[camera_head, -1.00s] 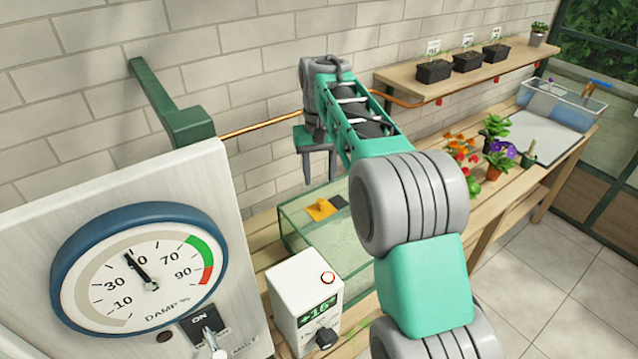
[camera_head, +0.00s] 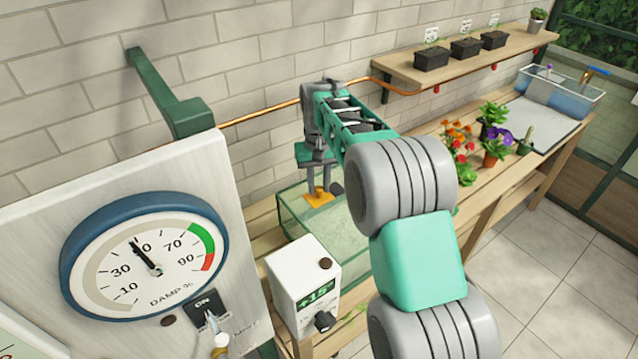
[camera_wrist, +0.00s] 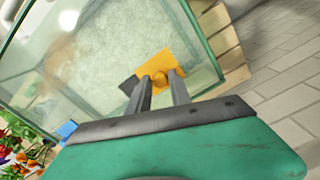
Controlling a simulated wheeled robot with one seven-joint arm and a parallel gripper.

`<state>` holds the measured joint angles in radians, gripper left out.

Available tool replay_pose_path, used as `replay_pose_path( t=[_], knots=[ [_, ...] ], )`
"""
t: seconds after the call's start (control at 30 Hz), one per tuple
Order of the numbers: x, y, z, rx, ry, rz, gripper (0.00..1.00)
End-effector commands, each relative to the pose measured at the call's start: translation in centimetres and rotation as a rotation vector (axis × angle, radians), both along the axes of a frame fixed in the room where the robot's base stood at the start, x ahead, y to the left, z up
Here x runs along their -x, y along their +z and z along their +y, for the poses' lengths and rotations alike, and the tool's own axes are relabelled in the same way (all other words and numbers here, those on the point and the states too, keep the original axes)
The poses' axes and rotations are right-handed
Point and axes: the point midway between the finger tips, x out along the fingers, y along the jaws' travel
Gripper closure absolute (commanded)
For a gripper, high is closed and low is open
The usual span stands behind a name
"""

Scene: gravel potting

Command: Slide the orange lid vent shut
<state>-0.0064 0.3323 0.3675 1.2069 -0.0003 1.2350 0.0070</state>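The orange vent slide (camera_head: 321,200) lies on the clear lid of the glass tank (camera_head: 345,230). In the wrist view the orange vent slide (camera_wrist: 177,65) is a flat plate with a small round knob (camera_wrist: 159,79). A dark vent opening (camera_wrist: 129,85) shows uncovered beside the plate; in the head view it lies just right of the plate, partly behind my arm. My gripper (camera_wrist: 160,76) is down at the plate, one finger on each side of the knob. The fingers look closed onto the knob, though the contact itself is small in view.
A white control box (camera_head: 305,285) reading about +15 stands in front of the tank. A panel with a round damp gauge (camera_head: 145,255) stands at left. Potted flowers (camera_head: 460,140) and a clear bin (camera_head: 560,90) are further right on the bench. A copper pipe (camera_head: 260,115) runs along the wall.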

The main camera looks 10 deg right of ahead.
Motion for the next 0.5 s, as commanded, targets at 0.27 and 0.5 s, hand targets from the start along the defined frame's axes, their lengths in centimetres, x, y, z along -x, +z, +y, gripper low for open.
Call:
replay_pose_path(
  t=[0.27, 0.5],
  knots=[
    [-0.01, 0.03, 0.03, 0.000, 0.001, 0.000, 0.99],
    [-0.01, 0.04, 0.04, 0.000, 0.001, 0.000, 1.00]
  ],
)
